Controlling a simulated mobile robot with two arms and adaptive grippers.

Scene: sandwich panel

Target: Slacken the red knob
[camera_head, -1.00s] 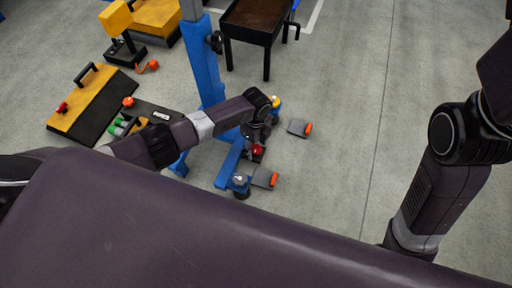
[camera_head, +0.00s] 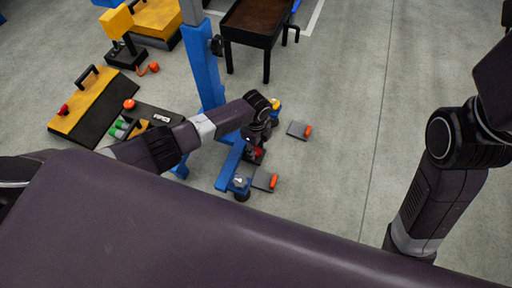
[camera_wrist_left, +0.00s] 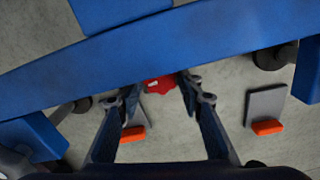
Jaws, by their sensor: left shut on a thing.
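The red knob (camera_head: 258,153) is low on the blue frame (camera_head: 207,80), partly hidden by my left gripper in the head view. It also shows in the left wrist view (camera_wrist_left: 159,85), against the lower edge of the blue beam (camera_wrist_left: 200,45). My left gripper (camera_head: 256,148) reaches down over the knob. In the wrist view its two fingers (camera_wrist_left: 158,88) stand on either side of the knob, shut on it. My right arm shows at the right edge, but its gripper is out of view.
Grey pedals with orange ends (camera_head: 265,180) (camera_head: 299,131) lie on the floor beside the blue frame. A yellow-topped ramp (camera_head: 80,105) and a small panel with green and red parts (camera_head: 128,125) are at the left. A dark tray table (camera_head: 255,22) stands behind. The floor at right is clear.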

